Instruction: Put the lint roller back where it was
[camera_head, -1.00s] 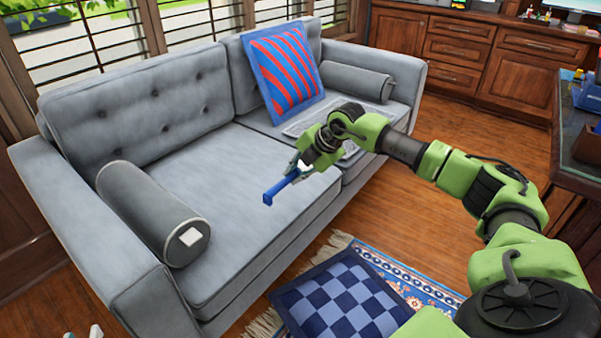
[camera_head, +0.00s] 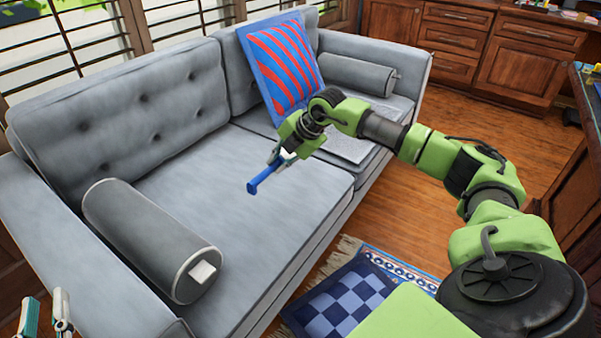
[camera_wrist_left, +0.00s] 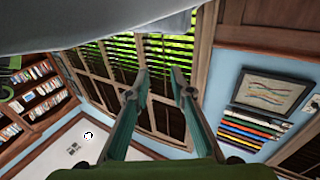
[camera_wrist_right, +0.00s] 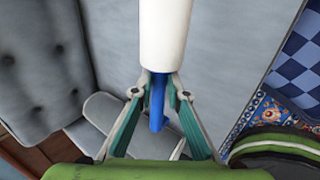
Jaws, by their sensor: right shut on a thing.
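The lint roller has a blue handle (camera_head: 264,181) and a white roll, which shows large in the right wrist view (camera_wrist_right: 165,35). My right gripper (camera_head: 282,157) is shut on its blue part and holds it above the grey sofa's seat (camera_head: 270,165). The fingers stand on both sides of the blue part in the right wrist view (camera_wrist_right: 157,95). My left gripper (camera_head: 45,315) is at the bottom left corner, beside the sofa's near arm. Its fingers are apart and empty in the left wrist view (camera_wrist_left: 159,78).
A grey bolster (camera_head: 150,240) lies at the sofa's near end, another (camera_head: 345,73) at the far end. A striped red and blue cushion (camera_head: 283,68) leans on the backrest. A checkered blue cushion (camera_head: 345,305) lies on the rug. The seat's middle is clear.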

